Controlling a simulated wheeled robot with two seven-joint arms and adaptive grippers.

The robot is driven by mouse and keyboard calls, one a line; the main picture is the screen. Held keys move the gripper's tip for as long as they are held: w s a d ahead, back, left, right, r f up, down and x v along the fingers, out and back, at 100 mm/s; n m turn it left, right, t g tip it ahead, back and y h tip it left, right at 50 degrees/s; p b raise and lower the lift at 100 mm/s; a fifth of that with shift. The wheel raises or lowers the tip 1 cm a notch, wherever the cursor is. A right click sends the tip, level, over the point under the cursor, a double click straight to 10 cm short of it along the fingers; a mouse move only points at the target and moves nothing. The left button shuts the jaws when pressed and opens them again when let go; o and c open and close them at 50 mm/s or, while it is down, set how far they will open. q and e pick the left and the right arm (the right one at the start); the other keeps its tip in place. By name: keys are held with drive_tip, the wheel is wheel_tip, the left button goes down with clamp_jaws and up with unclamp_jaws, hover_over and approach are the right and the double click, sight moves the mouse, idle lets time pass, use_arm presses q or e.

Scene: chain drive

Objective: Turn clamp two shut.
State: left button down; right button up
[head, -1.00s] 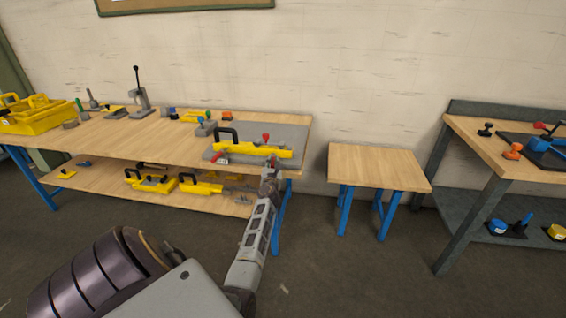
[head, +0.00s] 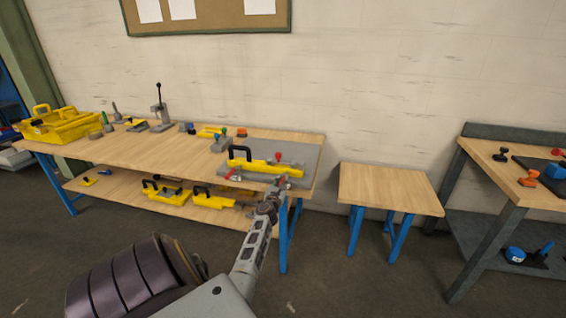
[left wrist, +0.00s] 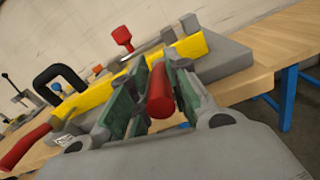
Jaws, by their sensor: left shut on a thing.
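A yellow fixture (head: 262,165) with a black arched handle (head: 238,152) lies on a grey plate on the long bench. It carries red-handled clamps. One red handle (head: 231,175) sticks out at its left front; it also shows at the left of the left wrist view (left wrist: 25,147). A red-topped knob (head: 278,157) stands upright behind the yellow bar. My left gripper (head: 281,184) is at the fixture's right front. In the left wrist view its green-padded fingers are shut on another red handle (left wrist: 160,92). I cannot read which clamp is numbered two. My right gripper is out of view.
The bench top (head: 150,158) is clear in front at the left. A yellow tote (head: 62,124) and a lever press (head: 160,112) stand at its back left. Other yellow fixtures lie on the lower shelf. A small table (head: 388,188) to the right is empty.

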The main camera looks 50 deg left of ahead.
use_arm(q)
drive_tip(key=shift+s+a, duration=0.15)
drive_tip(key=shift+a, duration=0.05)
idle(0.5)
drive_tip(key=c, duration=1.3)
unclamp_jaws()
drive_tip(key=shift+d, duration=0.1)
drive_tip(key=shift+s, duration=0.1)
drive_tip(key=shift+v, duration=5.85)
drive_tip(key=shift+m, duration=0.3)
